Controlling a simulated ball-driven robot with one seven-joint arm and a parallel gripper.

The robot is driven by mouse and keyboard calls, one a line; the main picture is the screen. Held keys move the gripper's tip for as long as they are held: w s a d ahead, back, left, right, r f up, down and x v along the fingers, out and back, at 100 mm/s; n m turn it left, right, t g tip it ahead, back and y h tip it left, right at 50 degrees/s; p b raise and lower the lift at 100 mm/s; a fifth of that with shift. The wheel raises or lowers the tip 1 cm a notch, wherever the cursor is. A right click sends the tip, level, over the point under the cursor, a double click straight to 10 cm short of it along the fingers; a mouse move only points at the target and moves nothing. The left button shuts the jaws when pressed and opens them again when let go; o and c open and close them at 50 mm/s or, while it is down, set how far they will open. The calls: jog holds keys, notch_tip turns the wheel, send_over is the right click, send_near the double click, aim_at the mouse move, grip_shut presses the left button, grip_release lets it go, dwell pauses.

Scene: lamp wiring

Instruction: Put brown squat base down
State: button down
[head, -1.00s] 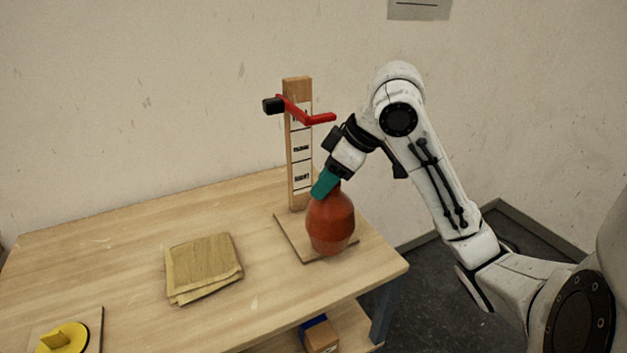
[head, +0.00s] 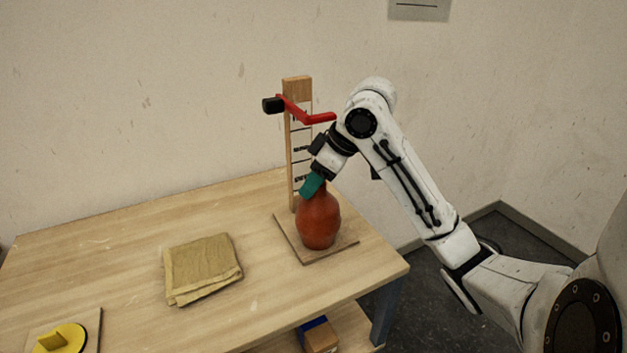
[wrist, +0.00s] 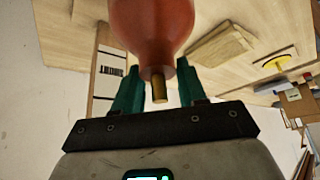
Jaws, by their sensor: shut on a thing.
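The brown squat base (head: 319,222) is a rounded, reddish-brown vase-like body, upright on or just above the square wooden board of the measuring stand (head: 338,248). I cannot tell whether its bottom touches the board. My gripper (head: 311,187) has teal fingers and is shut on the top of the base. In the wrist view, the base (wrist: 152,25) fills the top middle. Its narrow neck with a brass stem (wrist: 158,88) sits between the teal fingers of the gripper (wrist: 158,85). The stand's upright post (head: 299,150) is behind the base, with labelled marks and a red arm (head: 305,112).
A folded tan cloth (head: 202,268) lies on the wooden table (head: 110,250) left of the stand. A yellow piece (head: 62,338) on a board is at the front left corner. A box (head: 320,335) sits on the lower shelf. The table's back left is clear.

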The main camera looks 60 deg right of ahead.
jog(key=shift+f, duration=0.15)
jog(key=c, duration=0.6)
grip_release()
jog(key=shift+s+r, duration=0.2)
jog(key=shift+r, duration=0.3)
jog(key=s, duration=0.4)
jog(key=s+d, duration=0.1)
jog(key=s, duration=0.7)
jog(key=shift+s+d+r, duration=0.1)
jog(key=shift+d+r, duration=0.1)
jog(key=shift+d, duration=0.1)
